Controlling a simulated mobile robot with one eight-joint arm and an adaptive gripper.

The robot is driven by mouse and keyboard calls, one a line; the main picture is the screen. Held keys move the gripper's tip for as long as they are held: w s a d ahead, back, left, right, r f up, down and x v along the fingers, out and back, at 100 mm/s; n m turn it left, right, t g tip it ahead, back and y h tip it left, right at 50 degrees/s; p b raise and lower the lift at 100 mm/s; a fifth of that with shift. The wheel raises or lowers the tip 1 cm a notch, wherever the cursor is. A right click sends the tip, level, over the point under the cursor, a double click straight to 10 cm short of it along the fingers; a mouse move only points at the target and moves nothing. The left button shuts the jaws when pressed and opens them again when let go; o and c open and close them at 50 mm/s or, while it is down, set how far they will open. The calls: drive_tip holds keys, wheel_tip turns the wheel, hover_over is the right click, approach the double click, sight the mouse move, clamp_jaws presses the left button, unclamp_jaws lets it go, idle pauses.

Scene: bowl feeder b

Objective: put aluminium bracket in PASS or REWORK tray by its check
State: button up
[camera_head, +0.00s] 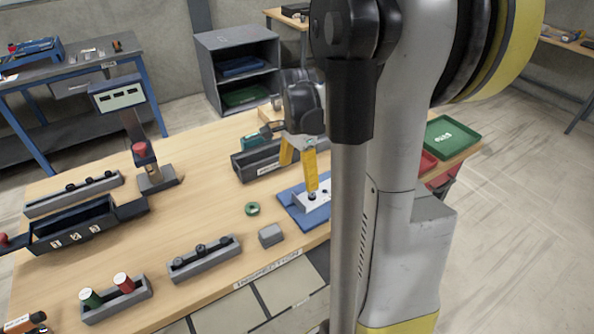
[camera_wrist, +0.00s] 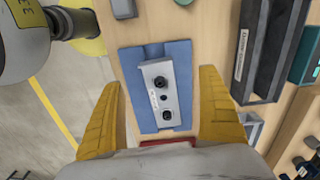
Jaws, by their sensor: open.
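The aluminium bracket (camera_head: 316,201) is a small light-grey part with dark round holes or studs. It lies on a blue plate (camera_head: 289,199) near the table's right part; in the wrist view the bracket (camera_wrist: 153,92) shows centred on the plate (camera_wrist: 139,119). My gripper (camera_head: 299,177) has yellow fingers and is open above the bracket. In the wrist view the fingers (camera_wrist: 160,78) stand wide apart on either side of it, with nothing between them held. A green tray (camera_head: 436,149) with white lettering is at the right. A red tray (camera_head: 428,160) is partly hidden behind my arm.
A grey holder (camera_head: 92,310) with green and red handled plugs stands front left. A gauge stand (camera_head: 157,178), a numbered dark bin (camera_head: 75,232), a small grey block (camera_head: 271,236) and a green ring (camera_head: 252,209) share the table. A long dark box (camera_head: 250,165) stands behind the plate.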

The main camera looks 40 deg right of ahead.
sight(299, 200)
drive_tip(key=f+b, duration=0.1)
drive_tip(key=f, duration=0.2)
drive_tip(key=f+b, duration=0.1)
drive_tip(key=f, duration=0.2)
drive_tip(key=f+b, duration=0.2)
drive_tip(key=f, duration=0.1)
drive_tip(key=shift+s+a+f, duration=0.25)
drive_tip(key=shift+s+f, duration=0.1)
drive_tip(key=shift+s, duration=0.05)
drive_tip(key=shift+r, duration=0.1)
drive_tip(key=c, duration=1.5)
